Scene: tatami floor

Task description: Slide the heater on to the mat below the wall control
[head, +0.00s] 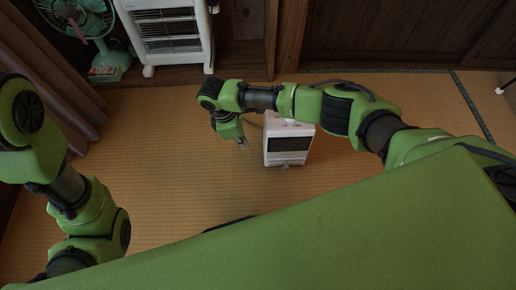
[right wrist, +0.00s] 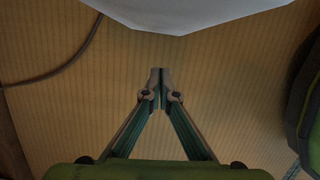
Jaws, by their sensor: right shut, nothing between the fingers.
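A small white box-shaped appliance with a dark front panel (head: 289,145) stands on the tatami near the middle of the head view. A larger white heater with a barred front (head: 172,38) stands at the back left; I cannot tell which one the task means. My right gripper (head: 244,143) is shut and empty, low just left of the small appliance. In the right wrist view its fingertips (right wrist: 160,82) meet, with a white surface (right wrist: 185,12) beyond them, apart from it. My left arm shows at the left, but its gripper is out of view. I see no mat or wall control.
A green fan (head: 84,25) stands at the back left beside a curtain (head: 50,70). A wooden post (head: 290,40) and dark panels line the back. A dark cable (right wrist: 60,65) lies on the tatami. The tatami left of the small appliance is clear.

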